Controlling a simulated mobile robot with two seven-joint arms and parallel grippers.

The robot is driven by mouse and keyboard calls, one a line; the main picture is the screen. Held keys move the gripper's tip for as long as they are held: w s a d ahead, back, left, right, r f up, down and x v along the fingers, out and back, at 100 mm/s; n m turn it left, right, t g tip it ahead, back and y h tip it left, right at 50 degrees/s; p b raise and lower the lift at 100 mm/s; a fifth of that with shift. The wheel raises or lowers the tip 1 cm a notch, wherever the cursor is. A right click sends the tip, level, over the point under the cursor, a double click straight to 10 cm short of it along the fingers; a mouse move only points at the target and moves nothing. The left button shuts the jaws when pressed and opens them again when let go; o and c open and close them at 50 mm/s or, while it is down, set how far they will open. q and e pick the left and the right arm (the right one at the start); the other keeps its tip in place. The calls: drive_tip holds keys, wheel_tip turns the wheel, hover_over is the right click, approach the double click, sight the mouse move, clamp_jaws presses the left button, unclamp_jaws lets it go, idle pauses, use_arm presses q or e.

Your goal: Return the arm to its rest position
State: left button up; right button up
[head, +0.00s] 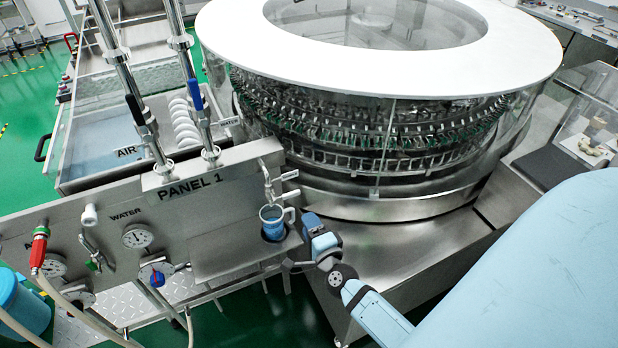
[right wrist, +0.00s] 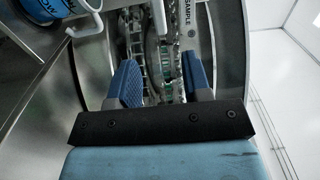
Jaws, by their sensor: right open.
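My right arm (head: 370,310) comes in from the lower right, its forearm bent toward the panel's right end. My right gripper (head: 308,228) is just right of a blue mug (head: 272,223) and apart from its body as far as I can tell. In the right wrist view the right gripper (right wrist: 160,75) shows two blue fingers spread apart with nothing between them. The mug (right wrist: 45,8) shows at the upper left there, outside the fingers. In the head view the mug stands upright on a small metal shelf (head: 225,262) below a tap. My left gripper is not in view.
The rotary washer (head: 375,75) with its white ring top stands close behind the gripper. The steel panel marked PANEL 1 (head: 190,205) with valves and gauges (head: 137,237) is on the left. A clear case (head: 595,115) stands at the right. Green floor shows below the shelf.

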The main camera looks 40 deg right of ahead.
drive_tip(key=s+a+f+n+g+y, duration=0.3)
drive_tip(key=s+a+n, duration=0.4)
drive_tip(key=n, duration=0.4)
drive_tip(key=s+a+f+n+g+y, duration=0.3)
drive_tip(key=s+a+n, duration=0.3)
drive_tip(key=n, duration=0.6)
drive_tip(key=shift+s+a+f+n+y, duration=0.15)
drive_tip(key=shift+s+a+n+y, duration=0.2)
drive_tip(key=shift+s+y, duration=0.6)
drive_tip(key=shift+s, duration=0.1)
